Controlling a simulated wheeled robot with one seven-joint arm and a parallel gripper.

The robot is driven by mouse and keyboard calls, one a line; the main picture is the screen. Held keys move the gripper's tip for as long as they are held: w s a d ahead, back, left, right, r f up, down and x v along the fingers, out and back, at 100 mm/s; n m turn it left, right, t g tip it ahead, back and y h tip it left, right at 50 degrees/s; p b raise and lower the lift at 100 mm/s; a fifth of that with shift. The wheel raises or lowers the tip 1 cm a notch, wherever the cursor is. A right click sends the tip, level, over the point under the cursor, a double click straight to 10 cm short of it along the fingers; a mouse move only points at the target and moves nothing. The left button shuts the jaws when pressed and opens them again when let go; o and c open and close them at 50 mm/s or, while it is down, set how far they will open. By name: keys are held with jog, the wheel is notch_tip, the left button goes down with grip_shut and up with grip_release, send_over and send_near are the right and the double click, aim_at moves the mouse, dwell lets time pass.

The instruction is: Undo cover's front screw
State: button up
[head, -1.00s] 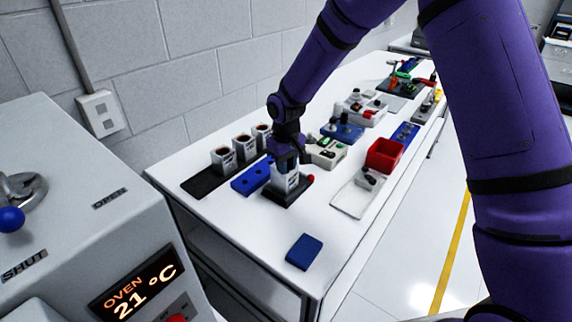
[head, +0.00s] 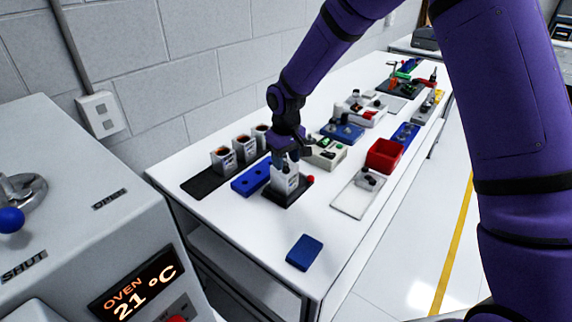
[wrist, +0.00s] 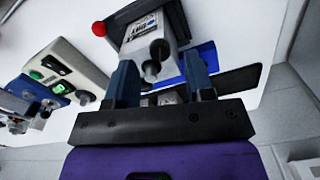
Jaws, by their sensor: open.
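A light grey servo unit (head: 285,181) with a printed label stands in a black holder (head: 300,193) with a red knob. The wrist view shows its cover (wrist: 143,42) from above with two dark knob-like screw heads, one on the cover (wrist: 158,49) and one closer to the fingers (wrist: 151,70). I cannot tell for certain which is the front screw. My gripper (wrist: 160,72) is open and empty, its blue fingers on either side of the nearer head, with no contact visible. In the head view my gripper (head: 283,164) hangs just over the unit and hides part of its top.
A blue block with holes (head: 250,180) and a black tray (head: 205,185) with several similar units stand to the left. The front table is clear around a blue pad (head: 304,252).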

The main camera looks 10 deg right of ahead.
aim_at(286, 168)
notch_tip(286, 168, up, 8)
jog(key=shift+r, duration=0.2)
